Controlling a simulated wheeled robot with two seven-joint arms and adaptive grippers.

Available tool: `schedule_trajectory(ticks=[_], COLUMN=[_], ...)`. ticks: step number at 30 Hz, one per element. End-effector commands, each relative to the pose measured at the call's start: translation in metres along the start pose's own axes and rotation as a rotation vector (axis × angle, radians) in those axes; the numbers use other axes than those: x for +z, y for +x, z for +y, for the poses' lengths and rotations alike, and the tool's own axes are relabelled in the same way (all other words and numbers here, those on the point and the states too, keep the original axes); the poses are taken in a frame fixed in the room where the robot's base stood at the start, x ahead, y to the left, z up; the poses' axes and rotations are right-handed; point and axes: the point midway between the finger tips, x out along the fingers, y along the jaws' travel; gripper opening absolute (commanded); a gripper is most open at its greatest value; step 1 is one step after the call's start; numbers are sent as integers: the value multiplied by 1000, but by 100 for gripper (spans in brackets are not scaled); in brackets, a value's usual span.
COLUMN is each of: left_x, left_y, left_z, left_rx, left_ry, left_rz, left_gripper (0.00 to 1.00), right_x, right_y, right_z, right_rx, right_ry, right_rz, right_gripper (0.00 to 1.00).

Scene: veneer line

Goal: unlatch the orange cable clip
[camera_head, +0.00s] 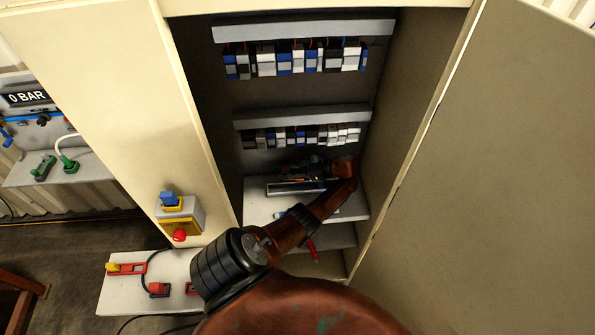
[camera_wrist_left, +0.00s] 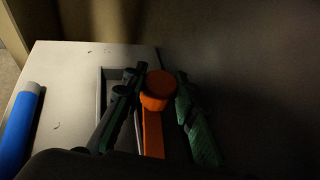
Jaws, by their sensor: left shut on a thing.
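The orange cable clip (camera_wrist_left: 156,90) shows in the left wrist view as a round orange head on a narrow orange strip. It lies between the two dark green fingers of my left gripper (camera_wrist_left: 160,92), which is shut on it. In the head view my left gripper (camera_head: 302,170) is inside the cabinet, low over the white shelf, below the lower row of modules. The clip cannot be made out in the head view, and the lower part of its strip is hidden in the wrist view. My right gripper is not in view.
The cabinet's white shelf (camera_head: 258,205) has a grey channel (camera_head: 288,188). A blue cylinder (camera_wrist_left: 22,125) lies on the left in the wrist view. The open door (camera_head: 480,190) stands on the right. A yellow box with a red button (camera_head: 179,235) is outside left.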

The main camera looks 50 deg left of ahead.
Motion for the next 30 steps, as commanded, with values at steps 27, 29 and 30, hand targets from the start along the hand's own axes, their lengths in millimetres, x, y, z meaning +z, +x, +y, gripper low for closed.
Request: schedule_trajectory(ticks=[27, 29, 30], left_x=[1, 1, 1], left_y=[3, 3, 3], left_z=[1, 1, 1], left_rx=[13, 13, 12], left_ry=[-4, -4, -5], left_rz=[0, 0, 0], left_gripper=[44, 44, 44], right_x=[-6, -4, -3], right_y=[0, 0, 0], right_z=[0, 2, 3], right_rx=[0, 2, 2], right_ry=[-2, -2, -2], right_rz=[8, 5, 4], right_gripper=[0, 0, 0])
